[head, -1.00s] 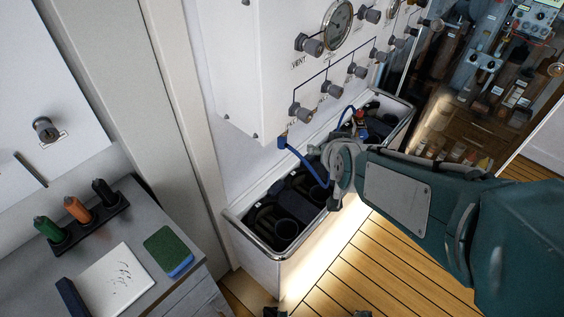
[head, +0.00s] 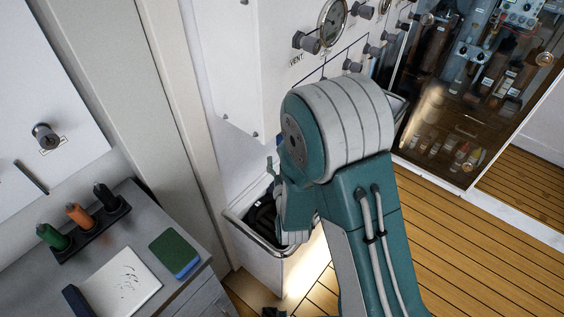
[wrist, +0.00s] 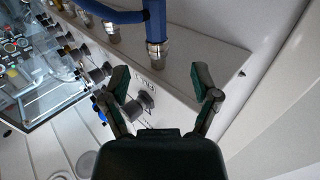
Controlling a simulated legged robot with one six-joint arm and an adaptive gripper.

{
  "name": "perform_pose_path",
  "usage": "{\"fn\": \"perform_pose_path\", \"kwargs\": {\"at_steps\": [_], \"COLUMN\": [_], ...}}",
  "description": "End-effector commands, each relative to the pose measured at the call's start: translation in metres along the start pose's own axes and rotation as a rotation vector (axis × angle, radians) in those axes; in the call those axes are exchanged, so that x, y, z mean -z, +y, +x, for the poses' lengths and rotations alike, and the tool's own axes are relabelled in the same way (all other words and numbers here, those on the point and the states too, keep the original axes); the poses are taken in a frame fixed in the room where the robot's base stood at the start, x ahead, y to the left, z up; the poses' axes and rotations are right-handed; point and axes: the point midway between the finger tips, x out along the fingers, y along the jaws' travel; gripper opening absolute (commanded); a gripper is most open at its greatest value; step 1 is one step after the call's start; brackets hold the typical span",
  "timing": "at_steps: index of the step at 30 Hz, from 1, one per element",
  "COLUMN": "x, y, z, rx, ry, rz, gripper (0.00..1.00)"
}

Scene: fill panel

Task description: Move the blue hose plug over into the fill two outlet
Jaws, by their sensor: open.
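The blue hose plug (wrist: 156,28) is at the top of the wrist view. Its metal end meets a metal fitting (wrist: 156,56) on the underside of the white panel, and its hose bends away to the left. My gripper (wrist: 160,80) is open and empty, its two fingers spread on either side below the plug, apart from it. Another bare metal outlet (wrist: 112,34) sits left of the plug, with more beyond it. I cannot read which is fill two. In the head view my arm hides the plug and the outlets.
Valve knobs (wrist: 134,109) line the panel face near my left finger. In the head view a bin with a metal rim (head: 238,226) stands below the panel. A grey bench with bottles (head: 76,214) and a sponge (head: 174,250) is at left. Wooden floor is clear at right.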

Motion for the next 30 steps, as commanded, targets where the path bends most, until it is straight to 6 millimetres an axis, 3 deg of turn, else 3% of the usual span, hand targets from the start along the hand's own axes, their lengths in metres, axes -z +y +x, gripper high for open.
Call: {"fn": "perform_pose_path", "kwargs": {"at_steps": [16,21,29,30], "x": [0.0,0.0,0.0,0.0], "y": [-0.001,0.0,0.0,0.0], "z": [0.087,0.099,0.101,0.101], "rx": [-0.001,-0.001,-0.001,-0.001], "ry": [-0.002,-0.003,-0.003,-0.003], "rz": [-0.001,0.0,0.0,0.0], "gripper": [0.79,0.79,0.79,0.74]}}
